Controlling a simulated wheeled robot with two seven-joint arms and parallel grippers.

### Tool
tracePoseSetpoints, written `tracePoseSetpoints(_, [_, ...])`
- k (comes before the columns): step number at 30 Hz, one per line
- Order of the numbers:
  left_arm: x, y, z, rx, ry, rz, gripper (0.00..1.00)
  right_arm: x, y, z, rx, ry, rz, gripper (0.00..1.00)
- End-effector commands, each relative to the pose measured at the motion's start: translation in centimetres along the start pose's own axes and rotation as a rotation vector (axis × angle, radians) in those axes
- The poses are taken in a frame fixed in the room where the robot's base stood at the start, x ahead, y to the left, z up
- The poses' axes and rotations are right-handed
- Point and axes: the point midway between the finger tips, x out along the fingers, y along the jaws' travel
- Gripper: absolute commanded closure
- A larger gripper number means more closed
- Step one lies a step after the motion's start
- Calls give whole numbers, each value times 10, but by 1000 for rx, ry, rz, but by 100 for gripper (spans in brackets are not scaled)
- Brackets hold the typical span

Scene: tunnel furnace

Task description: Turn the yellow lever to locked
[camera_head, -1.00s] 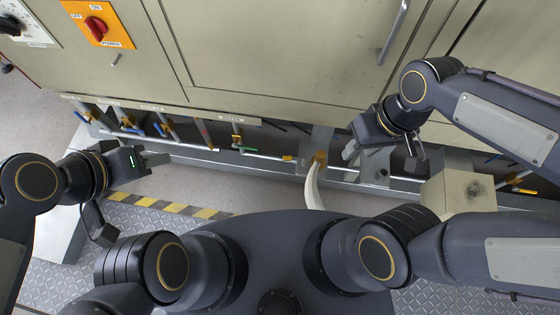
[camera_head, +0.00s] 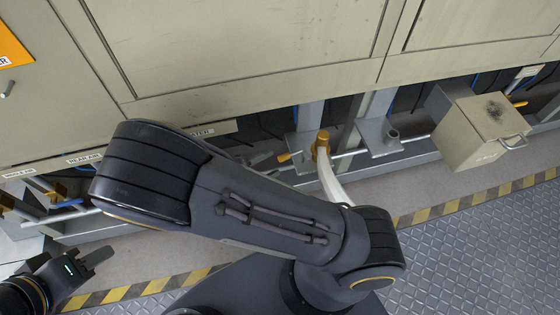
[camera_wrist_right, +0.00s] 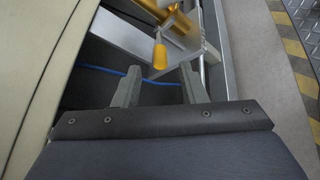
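The yellow lever (camera_wrist_right: 160,57) is a short yellow grip on a metal stem. It is beyond my right gripper's fingertips in the right wrist view, apart from them. A yellow handle (camera_head: 284,157) beside the pipe in the head view looks like the same lever. My right gripper (camera_wrist_right: 161,80) is open and empty, with its fingers spread wide. In the head view my right forearm hides it. My left gripper (camera_head: 96,262) is at the lower left, away from the lever; whether its fingers are apart is unclear.
A yellow fitting (camera_head: 322,142) with a white hose (camera_head: 330,180) sits right of the lever. A beige box (camera_head: 480,130) with a handle stands farther right. Cabinet panels (camera_head: 250,40) rise above the pipes. The striped floor edge (camera_head: 440,208) and plate floor (camera_head: 480,240) are clear.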

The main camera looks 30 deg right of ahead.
Motion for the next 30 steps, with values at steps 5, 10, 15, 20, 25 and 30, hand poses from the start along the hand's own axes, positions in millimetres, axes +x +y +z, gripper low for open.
tracePoseSetpoints(5, [8, -4, 4, 0, 0, 0, 64, 26, -2, 0, -2, -4, -3, 62])
tracePoseSetpoints(10, [15, -7, 8, 0, 0, 0, 64, 53, -2, 0, -1, -4, -5, 62])
tracePoseSetpoints(15, [19, -9, 10, 0, 0, 0, 64, 70, -1, 0, -1, -2, -5, 62])
tracePoseSetpoints(20, [20, -9, 10, 0, 0, 0, 64, 75, 0, 1, -2, 0, -5, 62])
tracePoseSetpoints(25, [19, -9, 10, 0, 0, 0, 64, 75, 0, 1, -2, 0, -5, 62])
tracePoseSetpoints(30, [19, -9, 10, 0, 0, 0, 64, 74, 0, 1, -2, 0, -5, 83])
